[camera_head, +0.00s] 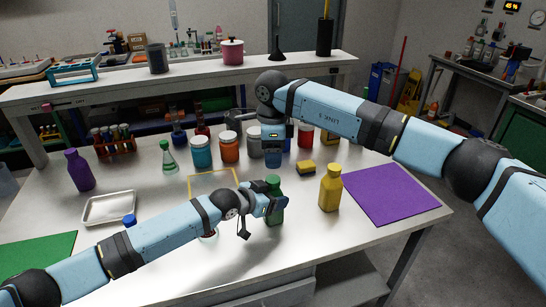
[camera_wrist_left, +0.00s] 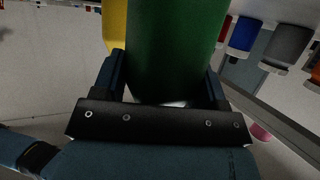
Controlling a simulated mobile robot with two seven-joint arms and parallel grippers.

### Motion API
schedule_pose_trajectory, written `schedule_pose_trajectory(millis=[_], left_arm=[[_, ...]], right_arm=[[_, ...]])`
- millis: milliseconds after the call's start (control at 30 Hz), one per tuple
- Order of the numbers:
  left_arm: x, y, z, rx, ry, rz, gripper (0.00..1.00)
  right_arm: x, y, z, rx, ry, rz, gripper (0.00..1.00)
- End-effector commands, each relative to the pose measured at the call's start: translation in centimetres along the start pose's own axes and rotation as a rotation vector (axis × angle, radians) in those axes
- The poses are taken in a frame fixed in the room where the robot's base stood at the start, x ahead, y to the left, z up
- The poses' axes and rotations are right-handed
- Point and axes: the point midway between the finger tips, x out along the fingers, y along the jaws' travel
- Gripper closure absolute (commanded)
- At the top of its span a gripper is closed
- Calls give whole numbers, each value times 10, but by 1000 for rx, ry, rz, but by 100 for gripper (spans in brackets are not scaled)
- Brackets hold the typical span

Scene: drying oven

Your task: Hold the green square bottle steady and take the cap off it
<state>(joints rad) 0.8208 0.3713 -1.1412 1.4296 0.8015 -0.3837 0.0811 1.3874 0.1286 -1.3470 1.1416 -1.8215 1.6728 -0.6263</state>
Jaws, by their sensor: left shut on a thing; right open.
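The green square bottle (camera_head: 275,213) stands near the front middle of the table, and its green top (camera_head: 273,182) shows above my left gripper. My left gripper (camera_head: 270,206) is shut on the bottle's body from the left. In the left wrist view the green body (camera_wrist_left: 170,50) fills the space between the two fingers. My right gripper (camera_head: 272,150) is open and points down, above the bottle in the picture and apart from its top. Its fingertips are hard to make out against the jars behind.
A yellow bottle (camera_head: 330,190) stands close right of the green one, with a purple mat (camera_head: 390,193) beyond. A yellow-and-black sponge (camera_head: 306,168) and several jars (camera_head: 229,148) are behind. A yellow outline (camera_head: 212,174) and a metal tray (camera_head: 108,208) lie to the left.

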Motion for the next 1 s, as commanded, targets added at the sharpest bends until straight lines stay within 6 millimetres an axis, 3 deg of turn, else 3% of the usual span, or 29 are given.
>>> schedule_pose_trajectory(millis=[800, 1000], left_arm=[[0, 0, 0, 0, 0, 0, 100], [0, 0, 0, 0, 0, 0, 100]], right_arm=[[1, 1, 0, 1886, -1, 3, 37], [0, 0, 0, 2254, 0, 2, 37]])
